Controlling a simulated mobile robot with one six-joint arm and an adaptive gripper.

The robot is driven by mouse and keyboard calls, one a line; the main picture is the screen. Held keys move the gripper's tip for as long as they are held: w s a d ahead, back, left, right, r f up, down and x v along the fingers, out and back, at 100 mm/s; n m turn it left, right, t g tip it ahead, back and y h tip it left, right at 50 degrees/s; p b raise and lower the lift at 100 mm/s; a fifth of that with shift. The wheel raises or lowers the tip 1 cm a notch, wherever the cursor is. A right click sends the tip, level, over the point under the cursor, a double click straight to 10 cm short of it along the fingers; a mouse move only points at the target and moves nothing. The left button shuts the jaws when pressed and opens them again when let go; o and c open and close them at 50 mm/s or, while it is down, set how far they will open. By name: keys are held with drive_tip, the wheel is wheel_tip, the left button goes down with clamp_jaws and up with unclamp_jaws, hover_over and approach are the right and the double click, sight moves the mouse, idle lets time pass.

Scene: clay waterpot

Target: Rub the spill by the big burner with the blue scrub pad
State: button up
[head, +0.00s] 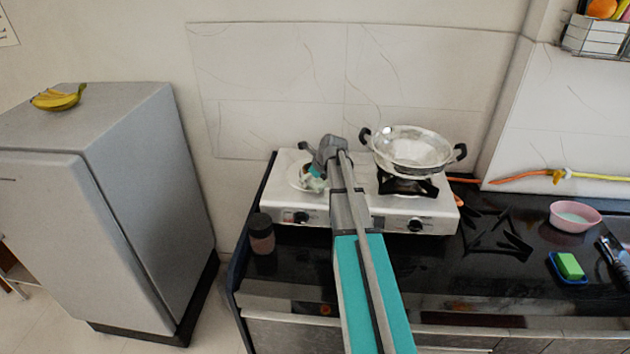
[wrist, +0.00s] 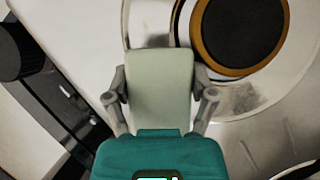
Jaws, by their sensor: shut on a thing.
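My gripper (head: 315,175) is over the left side of the white stove (head: 345,222), at the left burner plate (head: 297,180). In the wrist view, its two grey fingers are shut on a pale grey-green pad (wrist: 160,80), which looks pale rather than blue. The burner (wrist: 240,32), a dark cap in a brass ring, is just beyond and right of the pad. A faint tan-grey patch (wrist: 265,92) shows on the plate below the burner; I cannot tell if this is the spill. Whether the pad touches the surface is unclear. My arm hides part of the stove.
A metal pan (head: 412,148) sits on the right burner. A dark jar (head: 261,234) stands left of the stove. A green block (head: 570,264) lies on a blue dish (head: 556,278) at the right, near a pink bowl (head: 575,215). The fridge (head: 110,200) is at the left.

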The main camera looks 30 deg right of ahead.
sight(293, 182)
drive_tip(key=shift+w+a+r, duration=0.1)
drive_tip(key=shift+w+a, duration=0.05)
drive_tip(key=shift+w, duration=0.4)
drive_tip(key=shift+w+a+r, duration=0.1)
drive_tip(key=shift+w, duration=0.4)
drive_tip(key=shift+w+a, duration=0.35)
drive_tip(key=shift+a, duration=0.1)
drive_tip(key=shift+w+a+f, duration=0.25)
drive_tip(key=shift+w+a, duration=0.2)
drive_tip(key=shift+a, duration=0.05)
drive_tip(key=shift+w+a+f, duration=0.1)
drive_tip(key=shift+w+a, duration=0.15)
drive_tip(key=shift+a, duration=0.3)
drive_tip(key=shift+s, duration=0.1)
drive_tip(key=shift+s+a, duration=0.1)
drive_tip(key=shift+r+p, duration=3.05)
drive_tip(key=shift+r, duration=0.1)
drive_tip(key=shift+r+p, duration=1.4)
drive_tip(key=shift+p, duration=0.15)
